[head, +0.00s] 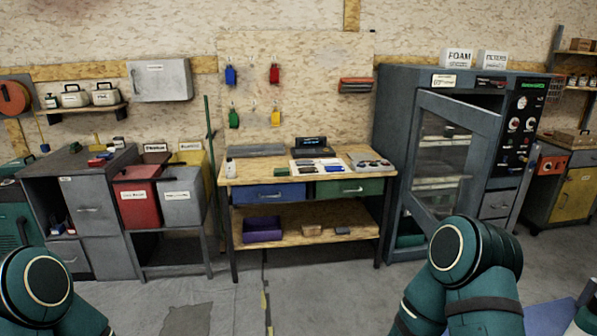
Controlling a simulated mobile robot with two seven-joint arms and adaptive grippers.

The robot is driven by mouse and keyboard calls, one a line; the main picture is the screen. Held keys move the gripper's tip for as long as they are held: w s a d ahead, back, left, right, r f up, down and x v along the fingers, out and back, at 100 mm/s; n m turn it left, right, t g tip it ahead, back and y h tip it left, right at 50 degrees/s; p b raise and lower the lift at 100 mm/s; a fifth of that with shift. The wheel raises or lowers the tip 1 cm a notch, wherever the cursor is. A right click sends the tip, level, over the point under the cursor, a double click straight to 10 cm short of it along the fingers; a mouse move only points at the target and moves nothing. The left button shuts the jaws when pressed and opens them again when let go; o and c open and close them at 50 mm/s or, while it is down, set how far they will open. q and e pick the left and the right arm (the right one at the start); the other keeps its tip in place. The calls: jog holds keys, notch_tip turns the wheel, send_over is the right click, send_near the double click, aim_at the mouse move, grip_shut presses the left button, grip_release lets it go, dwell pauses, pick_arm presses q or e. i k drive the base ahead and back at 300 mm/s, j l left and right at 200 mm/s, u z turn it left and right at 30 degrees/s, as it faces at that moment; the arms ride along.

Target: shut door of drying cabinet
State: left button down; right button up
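The drying cabinet (393,130) is a tall dark grey unit right of the workbench. Its glazed door (488,123) stands partly open, its right edge swung out from the cabinet front. A dark gap shows above the door's top edge. Shelves show through the glass. My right arm's round teal joint covers the door's lower right part, so its bottom corner is hidden. A black control panel with dials (516,125) is right of the door. Only upper parts of my two arms show at the bottom left and bottom right; neither gripper is in view.
A workbench (308,187) with a blue and a green drawer stands left of the cabinet. Boxes labelled FOAM (458,58) and FILTERS (492,60) are on the cabinet top. Grey and red bins stand at left. The concrete floor (320,290) before the bench is clear.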

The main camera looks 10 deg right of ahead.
aim_at(485, 125)
jog(key=i, duration=1.5)
jog(key=i+j+z, duration=0.1)
jog(key=i+z, duration=0.15)
jog(key=i, duration=0.3)
jog(key=i+j+z, duration=0.15)
jog(key=i+z, duration=0.15)
jog(key=i, duration=0.25)
jog(key=z, duration=1.4)
